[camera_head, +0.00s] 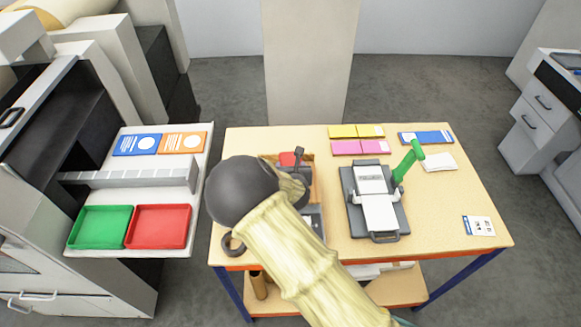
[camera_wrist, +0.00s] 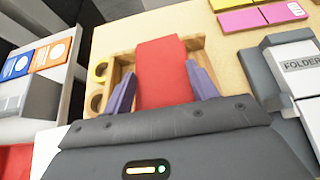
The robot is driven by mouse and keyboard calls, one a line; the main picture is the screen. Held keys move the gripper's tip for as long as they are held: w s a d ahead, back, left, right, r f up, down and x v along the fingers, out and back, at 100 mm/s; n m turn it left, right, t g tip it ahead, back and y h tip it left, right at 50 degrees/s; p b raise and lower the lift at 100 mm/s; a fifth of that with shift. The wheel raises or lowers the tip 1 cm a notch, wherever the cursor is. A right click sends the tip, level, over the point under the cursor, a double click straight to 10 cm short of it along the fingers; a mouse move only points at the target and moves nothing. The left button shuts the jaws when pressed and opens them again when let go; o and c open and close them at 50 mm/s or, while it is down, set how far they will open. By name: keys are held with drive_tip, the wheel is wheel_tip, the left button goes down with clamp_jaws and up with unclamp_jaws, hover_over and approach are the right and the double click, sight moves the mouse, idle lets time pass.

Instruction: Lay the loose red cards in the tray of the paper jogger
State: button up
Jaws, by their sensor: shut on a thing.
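In the wrist view a red card or stack of cards (camera_wrist: 165,62) lies between the two purple fingers of my gripper (camera_wrist: 161,88), which is shut on it. A patch of the same red (camera_head: 287,158) shows in the head view beside my dark wrist. Beneath the red piece is a wooden tray (camera_wrist: 187,43) with a raised rim. I cannot tell whether the red piece rests in it or is held above it. My arm hides much of this part of the table, and I cannot clearly pick out the paper jogger.
A folding device (camera_head: 348,190) with a green handle stands right of my arm on the table (camera_head: 440,220). Yellow (camera_head: 342,131), pink (camera_head: 347,147) and blue (camera_head: 425,138) packs lie at the back. Green (camera_head: 102,226) and red (camera_head: 159,225) shallow trays sit on the left shelf.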

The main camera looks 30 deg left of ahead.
drive_tip(key=shift+s+d+f+b, duration=0.15)
drive_tip(key=shift+f+b, duration=0.55)
drive_tip(key=shift+f, duration=0.5)
drive_tip(key=shift+s+f+b, duration=0.15)
drive_tip(key=shift+f+b, duration=0.5)
drive_tip(key=shift+f, duration=0.55)
drive_tip(key=shift+w, duration=0.1)
drive_tip(key=shift+s+f+b, duration=0.25)
drive_tip(key=shift+f+b, duration=0.05)
drive_tip(key=shift+f, duration=0.05)
drive_tip(key=shift+d, duration=0.1)
